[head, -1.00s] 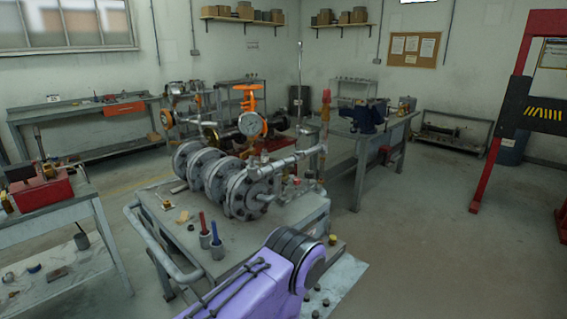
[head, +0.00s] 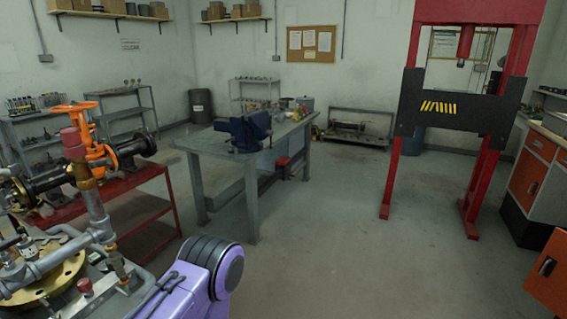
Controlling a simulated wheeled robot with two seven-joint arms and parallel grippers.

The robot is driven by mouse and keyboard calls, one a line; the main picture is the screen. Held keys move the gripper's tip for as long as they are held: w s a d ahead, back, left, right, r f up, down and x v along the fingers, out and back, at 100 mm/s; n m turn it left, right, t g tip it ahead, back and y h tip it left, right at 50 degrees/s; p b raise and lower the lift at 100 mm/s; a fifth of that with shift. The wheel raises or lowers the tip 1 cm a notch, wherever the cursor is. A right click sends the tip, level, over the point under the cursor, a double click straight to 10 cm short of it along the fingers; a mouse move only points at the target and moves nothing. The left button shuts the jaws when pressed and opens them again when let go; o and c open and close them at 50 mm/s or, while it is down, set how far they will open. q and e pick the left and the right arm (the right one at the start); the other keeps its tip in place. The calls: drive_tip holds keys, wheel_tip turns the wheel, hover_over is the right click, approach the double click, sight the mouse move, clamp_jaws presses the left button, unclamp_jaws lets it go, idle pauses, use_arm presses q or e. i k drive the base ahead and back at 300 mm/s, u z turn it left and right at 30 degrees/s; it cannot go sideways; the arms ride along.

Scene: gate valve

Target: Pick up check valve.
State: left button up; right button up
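I cannot single out a check valve in the head view. At the left edge, pipework (head: 100,235) with a brass and red-capped upright fitting (head: 88,188) stands on a bench or cart. Behind it, a valve with an orange handwheel (head: 75,108) and black flanged pipe (head: 135,147) sits on a red cart (head: 150,208). Neither of my grippers is in view; only a purple link of my arm shows at the bottom.
A grey workbench (head: 222,143) with a blue vise (head: 245,132) stands in the middle. A red press (head: 393,175) stands to the right, with an orange-fronted cabinet (head: 530,180) at the right edge. The floor (head: 330,250) between them is clear.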

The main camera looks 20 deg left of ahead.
sight(27, 247)
drive_tip(key=i, duration=2.35)
drive_tip(key=u, duration=3.9)
